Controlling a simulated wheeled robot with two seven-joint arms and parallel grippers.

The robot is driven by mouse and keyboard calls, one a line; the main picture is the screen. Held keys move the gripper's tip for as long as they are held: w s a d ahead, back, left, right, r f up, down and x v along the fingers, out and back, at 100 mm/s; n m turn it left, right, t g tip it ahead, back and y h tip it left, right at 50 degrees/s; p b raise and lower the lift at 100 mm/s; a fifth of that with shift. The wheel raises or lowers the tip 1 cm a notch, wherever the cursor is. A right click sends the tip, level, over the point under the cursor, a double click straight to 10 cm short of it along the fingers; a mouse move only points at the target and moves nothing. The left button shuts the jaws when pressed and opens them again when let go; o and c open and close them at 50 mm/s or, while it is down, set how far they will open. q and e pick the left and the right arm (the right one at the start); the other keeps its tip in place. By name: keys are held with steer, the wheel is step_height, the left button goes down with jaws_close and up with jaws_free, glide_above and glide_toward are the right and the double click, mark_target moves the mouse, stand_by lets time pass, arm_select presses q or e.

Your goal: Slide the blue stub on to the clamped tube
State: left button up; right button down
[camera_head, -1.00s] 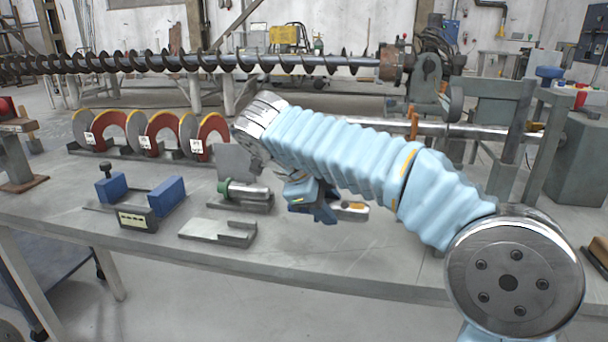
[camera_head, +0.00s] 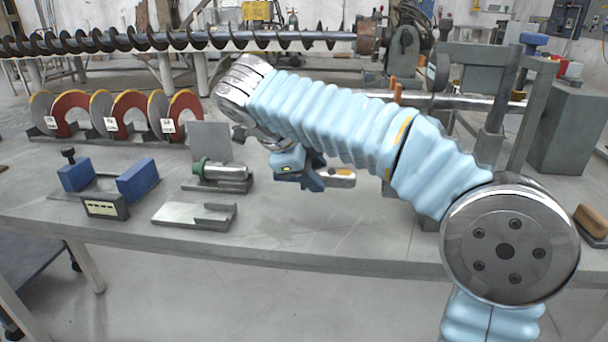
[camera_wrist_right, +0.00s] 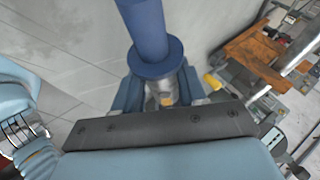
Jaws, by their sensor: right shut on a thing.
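My right gripper (camera_head: 309,178) hangs below the wrist over the table's front half, its dark blue fingers pointing down. In the right wrist view the fingers (camera_wrist_right: 157,97) are shut on the blue stub (camera_wrist_right: 146,32), a blue cylinder with a wide flange and a silver neck between the fingers. In the head view the stub's blue part is not clearly distinguishable. A silver piece with an orange mark sticks out right of the fingers. A long silver tube (camera_head: 470,102), apparently the clamped one, runs behind my arm, beside orange clamp parts (camera_head: 395,90). The stub is apart from it. My left gripper is out of view.
A green-ringed silver cylinder (camera_head: 222,171) lies in a grey cradle left of the gripper. A flat grey bracket (camera_head: 190,217), blue blocks (camera_head: 138,180) and red-and-grey discs (camera_head: 130,115) stand farther left. A long auger (camera_head: 180,40) spans the back. The front tabletop right of the bracket is clear.

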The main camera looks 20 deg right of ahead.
mark_target(334, 180)
steer(key=shift+s+d+b, duration=0.35)
steer(key=shift+s+d, duration=0.15)
steer(key=shift+d, duration=0.3)
steer(key=shift+s+d+b, duration=0.35)
steer(key=shift+s+d, duration=0.15)
steer(key=shift+d, duration=0.3)
steer(key=shift+b, duration=0.35)
stand_by(0.7)
steer(key=shift+s+d+b, duration=0.4)
steer(key=shift+s+d, duration=0.15)
steer(key=shift+d, duration=0.35)
steer(key=shift+s+d+b, duration=0.45)
steer(key=shift+s+d, duration=0.15)
steer(key=shift+d, duration=0.35)
steer(key=shift+s+d+b, duration=0.4)
steer(key=shift+s+d, duration=0.15)
steer(key=shift+d, duration=0.35)
stand_by(0.5)
steer(key=c, duration=0.5)
jaws_free()
steer(key=shift+c, duration=0.2)
